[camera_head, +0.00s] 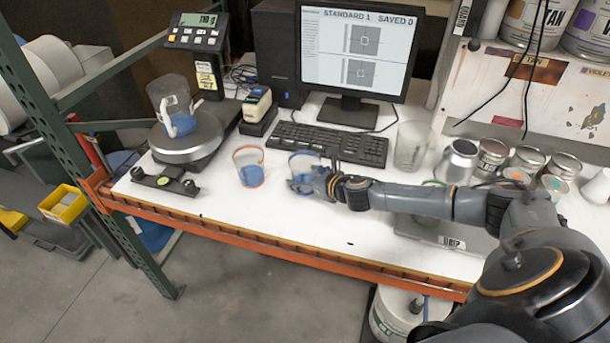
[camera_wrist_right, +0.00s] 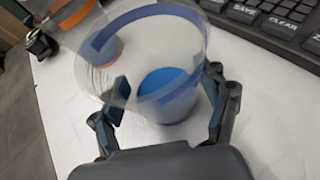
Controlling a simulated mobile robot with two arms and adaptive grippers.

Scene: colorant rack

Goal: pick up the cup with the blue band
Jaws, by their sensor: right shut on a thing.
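The clear cup with the blue band (camera_head: 301,172) is at the middle of the bench, in front of the keyboard. My right gripper (camera_head: 318,180) is shut on this cup from its right side. In the right wrist view the cup (camera_wrist_right: 150,45) has a blue band near its rim and blue in its lower part, and the two fingers of my right gripper (camera_wrist_right: 165,112) are on either side of it. I cannot tell whether its base touches the bench. A clear cup with an orange band (camera_head: 248,167) stands to the left, apart from it. My left gripper is not in view.
A keyboard (camera_head: 332,145) lies behind the cup. A round scale (camera_head: 187,138) bearing a clear container (camera_head: 168,92) stands at the left. An empty clear beaker (camera_head: 411,146) and several cans (camera_head: 492,157) stand at the right. White bench (camera_head: 270,220) is clear in front.

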